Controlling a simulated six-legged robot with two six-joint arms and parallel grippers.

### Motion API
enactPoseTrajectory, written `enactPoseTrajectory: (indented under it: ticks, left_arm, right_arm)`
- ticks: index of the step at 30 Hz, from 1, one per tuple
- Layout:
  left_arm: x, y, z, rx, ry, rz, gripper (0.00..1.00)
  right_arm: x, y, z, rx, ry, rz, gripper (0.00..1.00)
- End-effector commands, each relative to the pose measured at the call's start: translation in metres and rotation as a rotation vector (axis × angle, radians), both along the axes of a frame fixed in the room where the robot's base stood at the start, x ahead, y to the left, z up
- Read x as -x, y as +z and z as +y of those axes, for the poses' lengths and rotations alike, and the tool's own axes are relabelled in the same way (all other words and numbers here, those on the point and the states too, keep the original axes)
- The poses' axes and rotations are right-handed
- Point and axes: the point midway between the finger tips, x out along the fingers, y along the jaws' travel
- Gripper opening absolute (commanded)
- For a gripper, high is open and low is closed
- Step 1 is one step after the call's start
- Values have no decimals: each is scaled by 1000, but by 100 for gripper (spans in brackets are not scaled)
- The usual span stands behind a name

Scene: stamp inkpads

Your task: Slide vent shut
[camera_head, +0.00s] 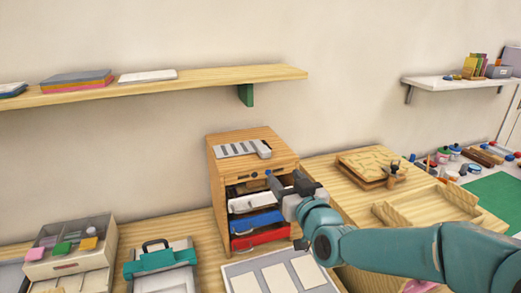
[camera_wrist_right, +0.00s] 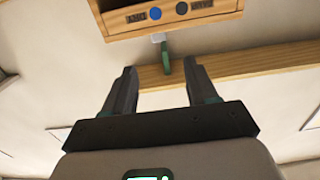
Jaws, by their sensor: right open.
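A wooden cabinet (camera_head: 255,136) stands against the wall. A pale slotted plate (camera_head: 235,149), which looks like the vent, lies on its top with grey bars showing; a small pale block sits at its right end. Whether its slots are open is too small to tell. The cabinet's upper front has dark slots and a blue knob (camera_head: 268,172); the blue knob also shows in the wrist view (camera_wrist_right: 155,13). My right gripper (camera_head: 285,181) is open and empty in front of the cabinet's upper front, below the plate. Its spread fingers (camera_wrist_right: 163,92) show in the wrist view. My left gripper is out of view.
Open white, blue (camera_head: 258,220) and red drawers stick out below the gripper. A wall shelf (camera_head: 200,85) with a green bracket (camera_head: 245,95) hangs above and behind. A wooden maze box (camera_head: 368,164) stands to the right, a teal-handled case (camera_head: 165,258) to the left.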

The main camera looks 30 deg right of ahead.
Motion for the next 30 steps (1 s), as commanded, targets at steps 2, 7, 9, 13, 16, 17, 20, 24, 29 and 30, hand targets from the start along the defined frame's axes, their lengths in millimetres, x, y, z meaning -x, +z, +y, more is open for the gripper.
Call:
enactPoseTrajectory:
  ticks: [2,7,9,13,16,17,20,24,29,30]
  left_arm:
    - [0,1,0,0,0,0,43]
    - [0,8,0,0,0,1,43]
    - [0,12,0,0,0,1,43]
    - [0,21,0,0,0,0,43]
    - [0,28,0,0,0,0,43]
    - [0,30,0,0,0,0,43]
    - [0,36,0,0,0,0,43]
    - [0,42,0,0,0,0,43]
    - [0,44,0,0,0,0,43]
    - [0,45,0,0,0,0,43]
  right_arm:
    - [1,4,-2,5,-4,-8,57]
    - [-16,5,-6,4,-4,-7,57]
    - [-31,6,-9,4,-4,-7,57]
    - [-61,6,-17,3,-4,-7,57]
    - [-84,6,-22,4,-4,-7,57]
    - [-91,6,-23,4,-4,-7,57]
    - [-113,6,-29,4,-3,-7,57]
    - [-136,5,-34,4,-3,-7,57]
    - [-150,4,-37,3,-4,-9,57]
    - [-152,3,-38,3,-3,-9,57]
